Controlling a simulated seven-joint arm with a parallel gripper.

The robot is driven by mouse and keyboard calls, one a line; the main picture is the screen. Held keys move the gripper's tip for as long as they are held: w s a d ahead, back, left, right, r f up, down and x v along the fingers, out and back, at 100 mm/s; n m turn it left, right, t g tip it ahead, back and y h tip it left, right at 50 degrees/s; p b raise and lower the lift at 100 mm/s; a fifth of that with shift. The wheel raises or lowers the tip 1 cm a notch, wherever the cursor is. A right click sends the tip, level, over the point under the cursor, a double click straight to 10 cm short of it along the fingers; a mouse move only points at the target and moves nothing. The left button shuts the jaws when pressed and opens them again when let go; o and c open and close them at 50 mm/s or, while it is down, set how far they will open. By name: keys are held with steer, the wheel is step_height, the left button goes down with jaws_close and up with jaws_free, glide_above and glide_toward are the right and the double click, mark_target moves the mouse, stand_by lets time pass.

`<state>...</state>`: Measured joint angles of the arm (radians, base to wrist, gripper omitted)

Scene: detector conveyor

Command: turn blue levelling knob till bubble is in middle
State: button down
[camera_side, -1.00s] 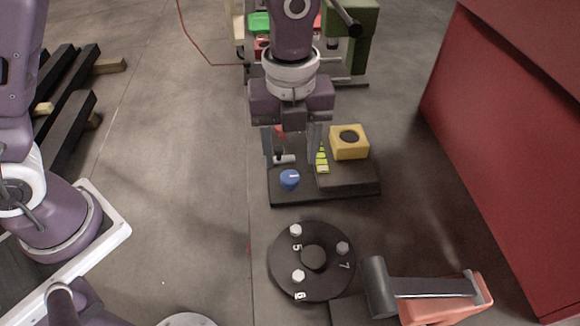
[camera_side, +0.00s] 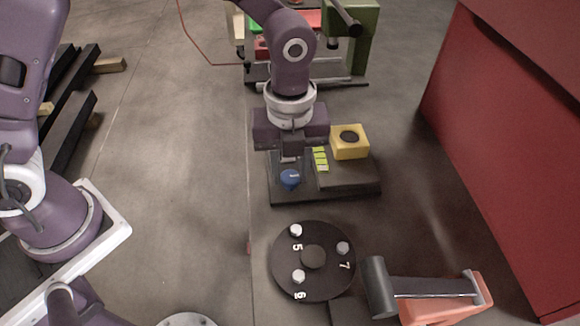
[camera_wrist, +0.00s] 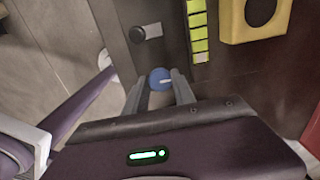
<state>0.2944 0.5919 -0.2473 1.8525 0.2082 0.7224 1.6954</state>
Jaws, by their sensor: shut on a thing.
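The blue levelling knob (camera_side: 290,178) with a white mark stands at the front left of a dark base plate (camera_side: 325,193). In the wrist view the knob (camera_wrist: 160,78) lies between the two fingertips. My gripper (camera_wrist: 160,82) is shut on the knob from above; in the side view its fingers are largely hidden behind its body. The level vial, a yellow-green strip (camera_side: 320,158) with dark division lines, lies right of the knob. In the wrist view the strip (camera_wrist: 198,28) has a paler segment at its lower end; I cannot tell clearly whether that is the bubble.
A yellow block (camera_side: 349,148) with a dark round top stands right of the strip. A black disc (camera_side: 285,272) numbered 5, 6, 7 lies in front. A red wall (camera_side: 510,150) is at right.

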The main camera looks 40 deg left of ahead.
steer(key=n, duration=0.8)
steer(key=shift+n, duration=0.4)
steer(key=n, duration=2.1)
steer(key=shift+d+n, duration=0.1)
steer(key=shift+n, duration=0.2)
